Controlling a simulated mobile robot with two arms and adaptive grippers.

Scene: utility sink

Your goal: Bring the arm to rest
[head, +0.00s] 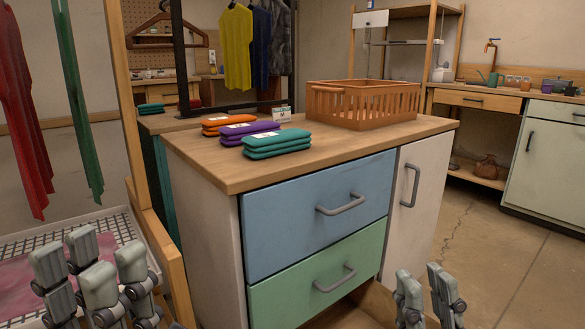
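My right gripper (428,293) is at the bottom edge, right of the green drawer. Its fingertips point up and stand apart, with nothing seen between them; its lower part is cut off by the frame. Both grippers appear clear of the cabinet.
The wooden-topped cabinet (226,172) has a blue drawer (305,218) and a green drawer (300,288). Folded cloths (275,143) and an orange crate (380,105) sit on top. A white rack (108,214) is at left, under hanging red and green garments. Floor is open at right.

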